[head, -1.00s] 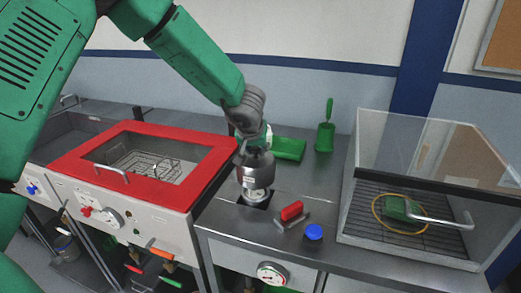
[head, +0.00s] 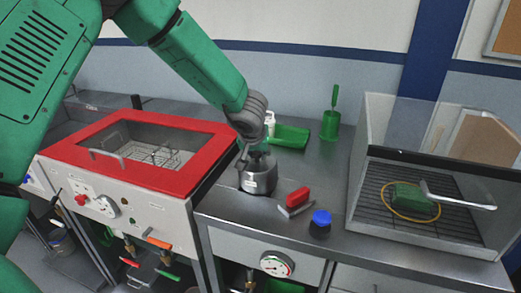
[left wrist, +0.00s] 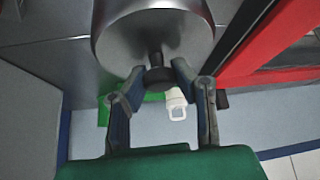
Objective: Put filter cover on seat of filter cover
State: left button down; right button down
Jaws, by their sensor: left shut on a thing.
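The filter cover (head: 258,174) is a grey metal cup-like cylinder, roughly upright at the left end of the steel counter. My left gripper (head: 260,153) is above it. In the left wrist view the fingers of my left gripper (left wrist: 159,72) are shut on the black knob of the filter cover (left wrist: 150,30). The seat is hidden under the cover. The cover's lower edge looks down at counter level, but I cannot tell whether it rests fully on the seat. My right gripper is not in view.
A red-framed basin (head: 200,145) stands close on the left. A red-handled tool (head: 296,201) and a blue-capped item (head: 320,222) lie to the right. A glass-lidded case (head: 425,170) stands farther right. A green tray (head: 290,137) and green holder (head: 330,125) are behind.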

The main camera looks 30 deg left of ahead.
pick_arm(q)
jog(key=shift+a+f, duration=0.15)
jog(key=shift+d, duration=0.3)
jog(key=shift+d+r, duration=0.2)
jog(key=shift+d, duration=0.4)
jog(key=shift+s+a+f+p, duration=0.1)
jog(key=shift+a+f+p, duration=0.1)
jog(key=shift+a, duration=0.2)
jog(key=shift+a+f+p, duration=0.1)
jog(key=shift+a+p, duration=0.1)
jog(key=shift+a, duration=0.2)
jog(key=shift+d, duration=0.1)
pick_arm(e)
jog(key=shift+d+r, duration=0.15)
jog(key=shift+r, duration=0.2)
pick_arm(q)
jog(key=c, duration=1.3)
grip_release()
jog(key=shift+d+r, duration=0.1)
jog(key=shift+d, duration=0.15)
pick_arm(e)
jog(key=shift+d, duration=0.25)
